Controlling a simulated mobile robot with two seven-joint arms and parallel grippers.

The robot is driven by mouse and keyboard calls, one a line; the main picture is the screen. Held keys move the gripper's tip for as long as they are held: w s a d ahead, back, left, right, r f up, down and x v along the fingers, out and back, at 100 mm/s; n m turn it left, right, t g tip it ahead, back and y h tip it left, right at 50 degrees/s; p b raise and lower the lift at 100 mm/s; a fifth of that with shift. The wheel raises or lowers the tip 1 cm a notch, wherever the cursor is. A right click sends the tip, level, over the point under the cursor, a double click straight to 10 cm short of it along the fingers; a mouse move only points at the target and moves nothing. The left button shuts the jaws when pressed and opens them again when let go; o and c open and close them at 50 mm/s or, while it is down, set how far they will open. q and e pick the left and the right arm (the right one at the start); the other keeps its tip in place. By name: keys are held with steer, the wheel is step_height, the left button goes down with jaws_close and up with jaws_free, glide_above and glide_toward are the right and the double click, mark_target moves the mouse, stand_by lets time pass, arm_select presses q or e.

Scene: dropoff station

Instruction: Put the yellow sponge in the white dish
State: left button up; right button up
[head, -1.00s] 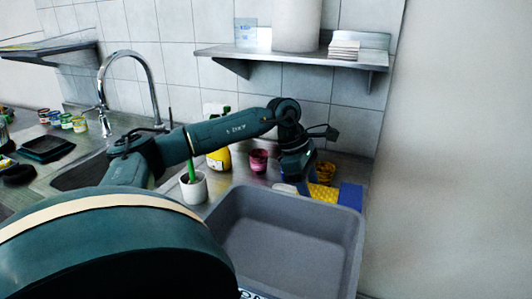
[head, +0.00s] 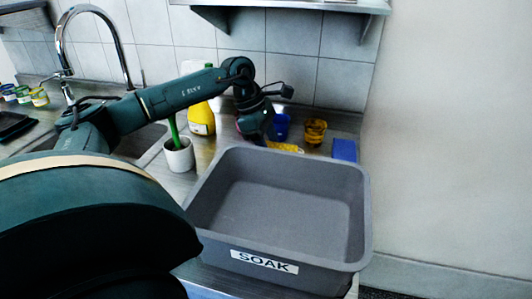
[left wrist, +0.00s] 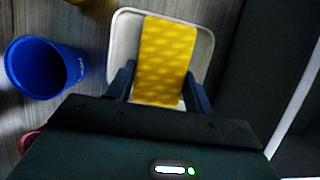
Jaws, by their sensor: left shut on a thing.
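The yellow sponge (left wrist: 162,55) is between the fingers of my left gripper (left wrist: 160,88) in the left wrist view. The gripper is shut on it. The white dish (left wrist: 203,42) lies beneath the sponge, its rim showing on both sides and beyond the far end. I cannot tell whether the sponge touches the dish. In the head view the sponge (head: 287,147) shows just behind the grey tub's back rim, beside my left gripper (head: 264,142). The dish is not clearly visible there. My right gripper is not in view.
The grey SOAK tub (head: 330,248) stands empty in front. A blue cup (head: 281,127), an ochre cup (head: 315,132) and a blue block (head: 344,150) are behind it. A white pot (head: 178,157) with a green-handled tool and a yellow bottle (head: 201,118) stand left.

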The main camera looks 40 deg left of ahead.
arm_select(q)
steer(key=shift+w+d+f, duration=0.1)
steer(key=shift+d+f, duration=0.1)
steer(key=shift+f, duration=0.3)
steer(key=shift+c, duration=0.3)
steer(key=shift+d+r, duration=0.15)
steer(key=o, duration=1)
steer(key=shift+v, duration=3.8)
